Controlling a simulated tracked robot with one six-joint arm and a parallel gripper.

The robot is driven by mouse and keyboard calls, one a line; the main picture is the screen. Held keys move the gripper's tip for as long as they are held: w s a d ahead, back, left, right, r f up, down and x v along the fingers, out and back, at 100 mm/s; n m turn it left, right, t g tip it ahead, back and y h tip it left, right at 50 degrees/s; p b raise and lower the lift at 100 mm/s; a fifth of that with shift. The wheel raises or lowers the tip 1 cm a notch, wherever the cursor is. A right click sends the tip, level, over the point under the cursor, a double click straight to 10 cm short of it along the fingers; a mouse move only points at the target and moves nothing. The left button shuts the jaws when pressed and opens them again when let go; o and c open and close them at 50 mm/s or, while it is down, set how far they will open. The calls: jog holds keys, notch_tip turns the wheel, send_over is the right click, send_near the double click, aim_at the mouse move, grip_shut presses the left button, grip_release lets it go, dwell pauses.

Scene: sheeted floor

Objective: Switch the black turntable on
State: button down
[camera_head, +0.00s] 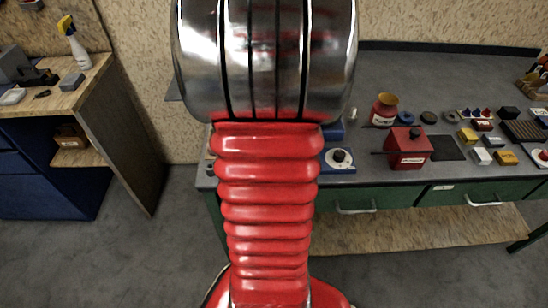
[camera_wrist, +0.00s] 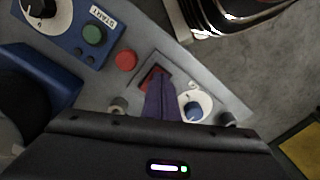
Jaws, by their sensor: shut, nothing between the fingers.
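In the wrist view, my gripper (camera_wrist: 156,76) is shut and empty, its dark purple fingers together in front of a small panel. Its tips overlap a red square switch (camera_wrist: 149,79) on that panel; I cannot tell whether they touch it. A blue knob (camera_wrist: 194,110) on a white dial is just right of the fingers. A dark rounded shape (camera_wrist: 12,120) at the left edge may be part of the black turntable, but it is cut off. In the head view my arm hides the gripper and the panel, and I cannot pick out the turntable.
A blue box (camera_wrist: 72,40) with a dial and a green button (camera_wrist: 94,35) stands upper left in the wrist view, near a round red button (camera_wrist: 126,60). In the head view, a red box (camera_head: 408,148) and several small items stand on the grey bench (camera_head: 420,75).

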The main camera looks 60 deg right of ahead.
notch_tip(320, 180, up, 7)
dwell(1.1)
dwell(0.5)
jog(key=w+a+r+n+t+h, duration=0.1)
jog(key=w+a+r+n, duration=0.15)
jog(key=w+a, duration=0.45)
jog(key=w+a+r+n+t+h, duration=0.1)
jog(key=w+a+r, duration=0.3)
jog(key=a, duration=0.5)
jog(key=a+r+n+t+y, duration=0.1)
jog(key=a, duration=0.9)
jog(key=a+r+n+t+y, duration=0.1)
jog(key=a+r+n+t, duration=0.1)
jog(key=a, duration=0.8)
jog(key=shift+t, duration=0.3)
jog(key=shift+a, duration=0.1)
